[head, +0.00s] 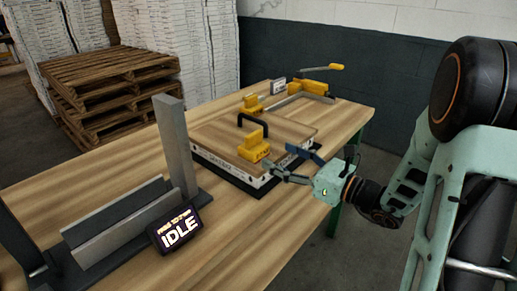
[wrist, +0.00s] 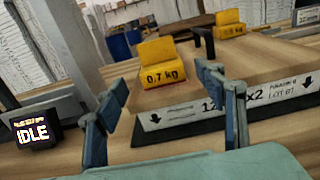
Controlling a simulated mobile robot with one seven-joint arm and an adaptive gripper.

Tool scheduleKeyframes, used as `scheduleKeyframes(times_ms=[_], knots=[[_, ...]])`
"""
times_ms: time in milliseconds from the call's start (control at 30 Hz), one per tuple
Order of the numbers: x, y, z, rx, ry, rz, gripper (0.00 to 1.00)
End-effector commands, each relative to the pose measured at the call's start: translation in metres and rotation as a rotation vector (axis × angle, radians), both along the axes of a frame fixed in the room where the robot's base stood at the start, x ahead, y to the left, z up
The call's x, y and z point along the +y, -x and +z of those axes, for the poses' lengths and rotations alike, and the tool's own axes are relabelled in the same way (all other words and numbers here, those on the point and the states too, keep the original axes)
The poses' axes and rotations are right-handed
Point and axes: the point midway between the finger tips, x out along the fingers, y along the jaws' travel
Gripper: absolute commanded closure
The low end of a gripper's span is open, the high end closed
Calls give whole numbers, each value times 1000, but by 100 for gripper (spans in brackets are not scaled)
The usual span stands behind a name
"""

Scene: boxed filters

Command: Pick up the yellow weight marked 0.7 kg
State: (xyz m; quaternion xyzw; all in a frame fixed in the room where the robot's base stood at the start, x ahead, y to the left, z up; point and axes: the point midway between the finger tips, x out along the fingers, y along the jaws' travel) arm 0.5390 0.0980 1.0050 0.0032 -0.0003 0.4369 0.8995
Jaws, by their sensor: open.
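The yellow weight (head: 253,148) is a stepped block on the near part of a wooden-topped box (head: 213,133). In the wrist view, the weight (wrist: 168,72) shows "0.7 kg" on its front face. My gripper (head: 281,160) is open and empty, just to the right of the weight and apart from it in the head view. In the wrist view, my gripper's (wrist: 160,78) two blue fingers are spread wide, with the weight beyond and between them. The box's printed white side (wrist: 230,108) faces me.
A black handle (head: 253,119) stands behind the weight, with another yellow block (head: 250,102) beyond it. A yellow clamp fixture (head: 310,87) is at the table's far end. A grey metal stand (head: 172,150) and an "IDLE" display (head: 180,229) are left.

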Motion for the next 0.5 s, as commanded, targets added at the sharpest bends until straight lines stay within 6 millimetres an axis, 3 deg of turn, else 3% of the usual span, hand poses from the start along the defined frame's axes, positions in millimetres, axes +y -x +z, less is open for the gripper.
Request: scheduleKeyframes(times_ms=[100,500], knots=[[19,-12,0,-1,0,7,36],[52,-38,5,-4,4,6,36]])
